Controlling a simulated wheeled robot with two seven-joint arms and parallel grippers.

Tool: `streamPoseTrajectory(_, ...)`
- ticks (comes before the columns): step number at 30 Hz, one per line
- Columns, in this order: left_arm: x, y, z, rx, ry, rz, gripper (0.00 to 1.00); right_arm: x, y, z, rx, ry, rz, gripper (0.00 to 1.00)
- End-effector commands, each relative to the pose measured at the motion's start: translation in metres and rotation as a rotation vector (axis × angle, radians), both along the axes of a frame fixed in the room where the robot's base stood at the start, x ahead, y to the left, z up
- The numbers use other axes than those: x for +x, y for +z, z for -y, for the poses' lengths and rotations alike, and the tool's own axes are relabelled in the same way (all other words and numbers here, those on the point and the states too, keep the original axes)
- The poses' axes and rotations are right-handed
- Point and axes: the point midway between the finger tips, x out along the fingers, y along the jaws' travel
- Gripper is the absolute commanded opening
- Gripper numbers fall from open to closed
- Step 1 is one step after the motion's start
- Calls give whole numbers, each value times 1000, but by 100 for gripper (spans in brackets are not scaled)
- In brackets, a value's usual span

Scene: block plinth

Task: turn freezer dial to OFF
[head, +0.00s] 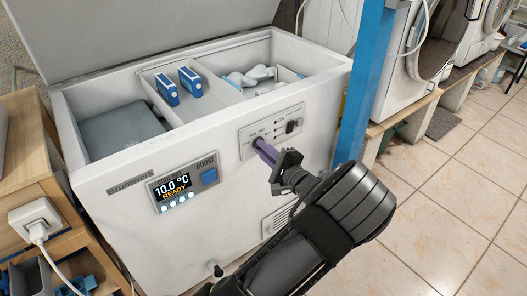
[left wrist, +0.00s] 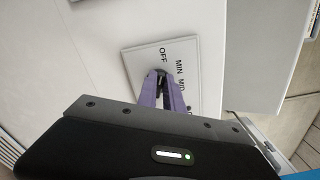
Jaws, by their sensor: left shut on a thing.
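The white chest freezer (head: 225,215) stands open. Its control panel (head: 272,124) is on the front face. The dial (head: 255,141) at the panel's left end is mostly hidden by my fingers. My left gripper (head: 261,147) has purple fingers shut on the dial. In the left wrist view the gripper (left wrist: 160,82) meets the label plate (left wrist: 148,58), which reads OFF, MIN and MID. My right gripper is not in view.
The freezer display (head: 174,188) reads 10.0 °C READY, beside a blue button (head: 209,176). A black switch (head: 293,126) sits right of the dial. A blue post (head: 360,80) stands close at the right. Tiled floor (head: 450,190) is clear beyond it.

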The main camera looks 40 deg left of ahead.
Motion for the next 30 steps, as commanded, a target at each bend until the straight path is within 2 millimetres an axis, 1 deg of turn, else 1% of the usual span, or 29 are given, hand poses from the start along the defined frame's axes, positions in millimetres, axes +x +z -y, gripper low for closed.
streamPoseTrajectory(7, 0, -2, 1, -17, -1, 48, 0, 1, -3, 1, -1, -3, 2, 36)
streamPoseTrajectory(18, 0, -2, 1, -19, -1, 52, 0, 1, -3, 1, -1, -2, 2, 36)
streamPoseTrajectory(19, 0, -2, 1, -19, -1, 52, 13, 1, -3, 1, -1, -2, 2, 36)
streamPoseTrajectory(24, 0, -1, 0, -18, 0, 51, 27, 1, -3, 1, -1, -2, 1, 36)
streamPoseTrajectory(26, 0, -1, 0, -18, 0, 51, 32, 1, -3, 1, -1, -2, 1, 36)
streamPoseTrajectory(30, 0, -1, 0, -16, 0, 51, 33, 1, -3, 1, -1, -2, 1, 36)
